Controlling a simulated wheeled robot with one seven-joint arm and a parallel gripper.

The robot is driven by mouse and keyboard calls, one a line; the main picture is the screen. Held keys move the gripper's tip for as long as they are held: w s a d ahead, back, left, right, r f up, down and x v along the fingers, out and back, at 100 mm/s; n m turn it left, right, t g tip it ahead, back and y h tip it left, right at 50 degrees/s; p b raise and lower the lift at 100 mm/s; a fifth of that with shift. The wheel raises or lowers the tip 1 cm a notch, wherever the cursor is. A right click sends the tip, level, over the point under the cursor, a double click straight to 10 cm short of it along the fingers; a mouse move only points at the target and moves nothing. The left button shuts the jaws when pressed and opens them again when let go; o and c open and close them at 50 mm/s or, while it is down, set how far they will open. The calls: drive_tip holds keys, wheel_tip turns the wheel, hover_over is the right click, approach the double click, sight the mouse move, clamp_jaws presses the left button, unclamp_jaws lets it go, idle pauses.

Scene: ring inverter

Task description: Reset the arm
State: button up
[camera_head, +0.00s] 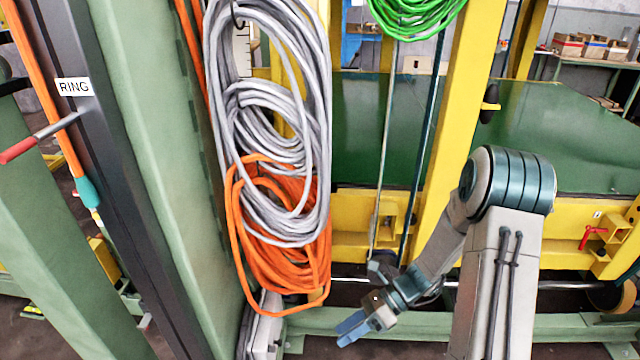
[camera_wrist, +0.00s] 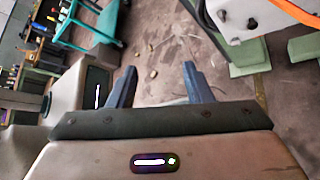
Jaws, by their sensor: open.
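My gripper (camera_head: 352,328) is at the lower middle of the head view, at the end of my arm (camera_head: 436,250), which is bent with its elbow high on the right. The gripper points down and to the left. In the wrist view my gripper (camera_wrist: 158,82) shows two blue fingers spread apart with nothing between them. The gripper appears apart from the hanging cables.
Grey cable coils (camera_head: 270,120) and orange coils (camera_head: 280,250) hang on a green post (camera_head: 160,150) left of my arm. A RING sign (camera_head: 74,87) and a red-tipped lever (camera_head: 40,138) are at far left. Yellow frame posts (camera_head: 455,120) stand behind my arm. A teal cart (camera_wrist: 95,25) shows in the wrist view.

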drive_tip(key=s+d+r+n+t+h+p, duration=0.2)
drive_tip(key=s+d+r+n+h+p, duration=0.1)
drive_tip(key=r+n, duration=0.4)
drive_tip(key=s+d+r+n+t+h+p, duration=0.3)
drive_tip(key=r+n, duration=0.4)
drive_tip(key=r, duration=0.5)
drive_tip(key=s+d+r+n+t+h+p, duration=0.2)
drive_tip(key=r+n+h, duration=0.3)
drive_tip(key=r, duration=0.5)
drive_tip(key=shift+s+d+r+n+p, duration=0.2)
drive_tip(key=shift+s+d+n+p, duration=0.35)
drive_tip(key=shift+n, duration=0.75)
drive_tip(key=shift+s+a, duration=0.15)
drive_tip(key=shift+c, duration=0.3)
